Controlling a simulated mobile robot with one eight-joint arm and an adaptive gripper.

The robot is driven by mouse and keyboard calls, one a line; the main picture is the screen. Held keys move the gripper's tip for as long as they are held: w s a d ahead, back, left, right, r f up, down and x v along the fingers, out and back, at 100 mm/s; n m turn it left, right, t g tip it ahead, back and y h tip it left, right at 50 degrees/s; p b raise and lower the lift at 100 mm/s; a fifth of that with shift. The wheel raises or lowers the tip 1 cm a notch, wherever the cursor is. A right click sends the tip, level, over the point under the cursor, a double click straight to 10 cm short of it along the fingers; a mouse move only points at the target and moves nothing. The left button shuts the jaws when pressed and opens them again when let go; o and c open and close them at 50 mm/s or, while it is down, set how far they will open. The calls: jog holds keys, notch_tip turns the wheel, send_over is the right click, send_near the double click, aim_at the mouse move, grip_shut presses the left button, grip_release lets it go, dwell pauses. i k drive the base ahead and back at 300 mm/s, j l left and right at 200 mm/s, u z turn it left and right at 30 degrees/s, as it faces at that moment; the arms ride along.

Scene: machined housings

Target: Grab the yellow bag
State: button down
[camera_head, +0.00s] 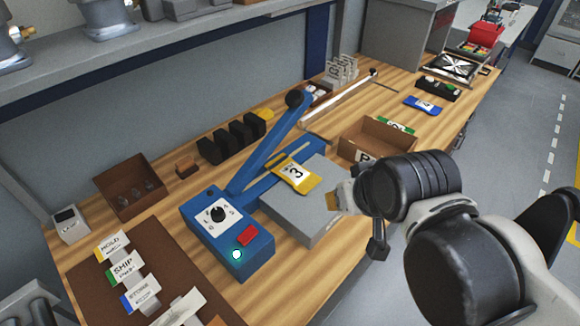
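The yellow bag (294,174) is a small flat pouch with a white label marked 3. It lies on the blue heat sealer (229,240), across the bar below its raised lever arm and at the edge of its grey plate. My gripper (356,214) is right of and nearer than the bag, over the right edge of the plate. It looks apart from the bag. It is seen from behind, partly hidden by my wrist, so its opening is unclear. I see nothing held in it.
The sealer's lever (269,144) rises just left of the bag. An open cardboard box (374,141) stands behind my gripper. A blue pouch (424,105) lies farther back. Black bins (236,138) line the wall. The plate's near part (303,218) is clear.

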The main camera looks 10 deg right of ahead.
aim_at(303, 180)
jog(key=l+u, duration=0.3)
jog(key=l, duration=0.55)
jog(key=l+u, duration=0.3)
jog(key=l, duration=0.55)
jog(key=k, duration=0.05)
